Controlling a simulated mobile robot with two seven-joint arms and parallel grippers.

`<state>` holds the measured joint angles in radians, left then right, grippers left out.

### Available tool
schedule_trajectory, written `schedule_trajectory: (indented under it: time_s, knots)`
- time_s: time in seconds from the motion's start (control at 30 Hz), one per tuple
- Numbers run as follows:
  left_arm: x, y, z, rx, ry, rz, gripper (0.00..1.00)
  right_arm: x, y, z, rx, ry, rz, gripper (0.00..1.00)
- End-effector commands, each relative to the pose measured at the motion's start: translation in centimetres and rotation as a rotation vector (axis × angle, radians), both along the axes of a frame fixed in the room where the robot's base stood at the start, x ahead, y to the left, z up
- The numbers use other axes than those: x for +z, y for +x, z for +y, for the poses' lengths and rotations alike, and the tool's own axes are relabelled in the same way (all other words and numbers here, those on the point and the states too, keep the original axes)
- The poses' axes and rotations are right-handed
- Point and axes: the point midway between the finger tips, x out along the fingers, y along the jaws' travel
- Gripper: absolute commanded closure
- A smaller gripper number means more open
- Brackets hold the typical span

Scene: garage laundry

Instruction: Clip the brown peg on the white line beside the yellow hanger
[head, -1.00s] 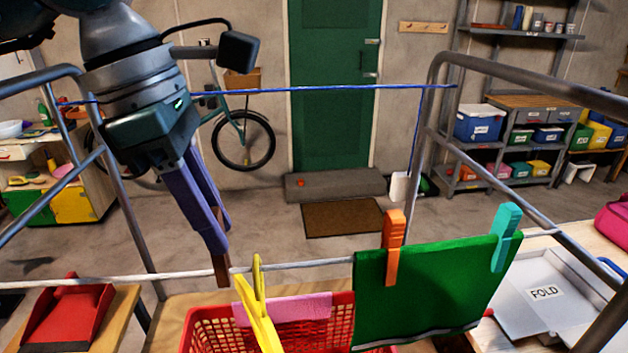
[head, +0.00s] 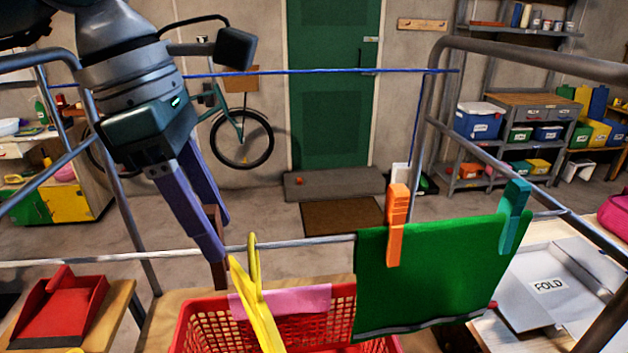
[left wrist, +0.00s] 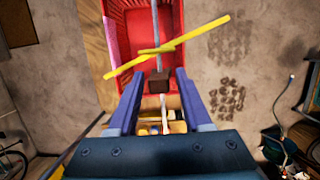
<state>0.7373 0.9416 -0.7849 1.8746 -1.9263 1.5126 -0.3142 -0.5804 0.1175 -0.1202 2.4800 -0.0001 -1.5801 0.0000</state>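The white line (head: 310,242) runs across the front. The brown peg (head: 218,275) is upright at the line, left of the yellow hanger (head: 262,315), which hangs on the line. In the left wrist view, the peg (left wrist: 158,84) sits over the line (left wrist: 155,25), just short of the hanger (left wrist: 195,33), with a small gap. My left gripper (head: 217,240) reaches down with its fingers on either side of the peg. The fingers look spread, with narrow gaps beside the peg (left wrist: 158,84). They partly hide the peg and its jaws. My right gripper is out of view.
A green cloth (head: 430,275) hangs from the line under an orange peg (head: 397,225) and a teal peg (head: 514,215). A red basket (head: 205,330) with a pink cloth (head: 300,299) stands below. Metal rack rails (head: 430,110) and a blue line (head: 300,72) surround the area.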

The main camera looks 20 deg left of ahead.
Motion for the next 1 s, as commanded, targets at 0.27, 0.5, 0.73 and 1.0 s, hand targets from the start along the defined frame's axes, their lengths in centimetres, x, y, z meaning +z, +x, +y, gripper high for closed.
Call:
schedule_trajectory:
  time_s: [0.27, 0.5, 0.73, 1.0]
  knots:
    - [0.1, 0.1, 0.0, 0.0, -0.001, -0.003, 0.39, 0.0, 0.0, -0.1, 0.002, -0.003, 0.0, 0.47]
    - [2.4, -0.2, 0.4, 0.001, 0.001, -0.004, 0.39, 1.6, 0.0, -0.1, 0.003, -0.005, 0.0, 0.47]
    - [7.2, -0.8, 1.4, 0.001, 0.002, -0.005, 0.39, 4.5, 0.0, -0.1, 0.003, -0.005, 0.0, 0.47]
    - [9.7, -1.3, 2.0, 0.0, -0.001, -0.003, 0.39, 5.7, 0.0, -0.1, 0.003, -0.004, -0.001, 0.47]
